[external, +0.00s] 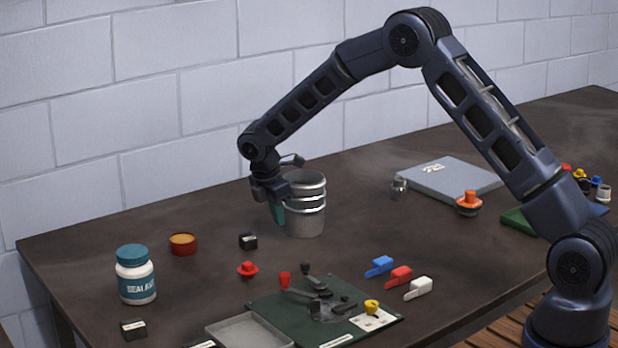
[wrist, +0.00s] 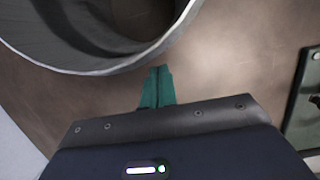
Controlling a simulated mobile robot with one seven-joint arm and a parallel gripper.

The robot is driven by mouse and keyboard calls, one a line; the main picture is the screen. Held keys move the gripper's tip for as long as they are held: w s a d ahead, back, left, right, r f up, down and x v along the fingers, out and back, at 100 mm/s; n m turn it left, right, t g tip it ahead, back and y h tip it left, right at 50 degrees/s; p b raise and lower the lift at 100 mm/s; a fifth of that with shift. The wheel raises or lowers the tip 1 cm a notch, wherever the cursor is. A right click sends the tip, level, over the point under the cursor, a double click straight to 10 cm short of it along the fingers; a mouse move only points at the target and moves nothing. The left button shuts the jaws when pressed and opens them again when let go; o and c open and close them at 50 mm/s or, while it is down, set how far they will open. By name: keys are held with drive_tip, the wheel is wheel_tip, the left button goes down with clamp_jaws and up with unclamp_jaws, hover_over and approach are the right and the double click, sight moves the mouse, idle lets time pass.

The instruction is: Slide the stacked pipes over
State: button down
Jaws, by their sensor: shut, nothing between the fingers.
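The stacked pipes (external: 306,215) are grey metal and stand upright on the brown table, with shiny bands around the upper part. My gripper (external: 278,213) is low at their left side, with its teal fingers pointing down. In the wrist view, the teal fingertips (wrist: 157,72) are together and empty. The open round rim of the pipes (wrist: 150,55) fills the top left of that view, just beyond the fingers. I cannot tell whether the fingers touch the pipe wall.
Left of the pipes are a small black block (external: 248,241), a red-orange tub (external: 183,244) and a white sealant jar (external: 136,283). A green board with tools (external: 270,308) lies in front. A grey flat case (external: 448,178) and small metal cup (external: 399,188) are right. Table between is clear.

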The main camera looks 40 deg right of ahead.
drive_tip(key=shift+d, duration=0.95)
drive_tip(key=shift+d, duration=0.1)
drive_tip(key=d, duration=2)
drive_tip(key=shift+d, duration=0.15)
